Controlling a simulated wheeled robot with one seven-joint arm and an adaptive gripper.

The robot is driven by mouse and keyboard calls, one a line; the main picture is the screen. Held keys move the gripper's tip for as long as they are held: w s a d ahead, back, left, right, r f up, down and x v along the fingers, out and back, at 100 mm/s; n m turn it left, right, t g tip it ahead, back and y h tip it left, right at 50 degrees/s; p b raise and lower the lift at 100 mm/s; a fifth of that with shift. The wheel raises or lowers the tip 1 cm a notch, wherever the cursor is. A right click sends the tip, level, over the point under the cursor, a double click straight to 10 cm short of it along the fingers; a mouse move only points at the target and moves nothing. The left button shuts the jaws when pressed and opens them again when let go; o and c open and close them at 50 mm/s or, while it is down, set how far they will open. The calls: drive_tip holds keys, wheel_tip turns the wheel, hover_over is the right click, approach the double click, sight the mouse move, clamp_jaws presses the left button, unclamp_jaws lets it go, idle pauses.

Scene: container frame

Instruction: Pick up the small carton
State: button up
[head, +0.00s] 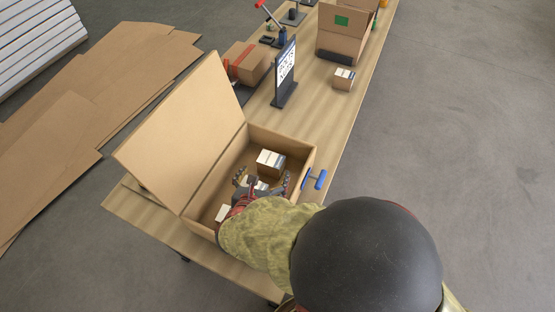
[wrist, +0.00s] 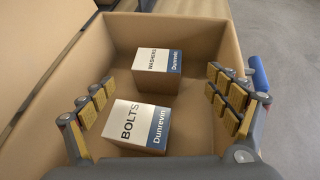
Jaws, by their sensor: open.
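Small cartons with white-and-blue labels sit inside an open cardboard box (head: 309,160). The carton marked BOLTS (wrist: 136,126) lies nearest in the wrist view, between and below the fingers. The carton marked WASHERS (wrist: 158,68) stands farther in, apart from it; it also shows in the head view (head: 270,163). Part of another pale-topped carton (head: 223,212) shows near the box's front left corner. My gripper (head: 263,179) is open and empty, with its padded fingers spread to either side above the BOLTS carton. The wrist view shows both fingers (wrist: 160,82). My arm hides part of the box.
The box's raised lid (head: 180,132) leans to the left. A blue-handled tool (head: 314,179) lies right of the box. A sign on a stand (head: 285,77), a red-taped parcel (head: 247,62) and another small carton (head: 344,79) stand farther along the table (head: 318,112).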

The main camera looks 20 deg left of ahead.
sight(270, 160)
drive_tip(key=x, duration=0.2)
drive_tip(key=b+x, duration=0.1)
drive_tip(key=x, duration=0.4)
drive_tip(key=shift+w+a+b, duration=0.25)
drive_tip(key=shift+a+b, duration=0.1)
drive_tip(key=shift+b, duration=0.05)
drive_tip(key=c, duration=1.5)
drive_tip(key=shift+c, duration=0.2)
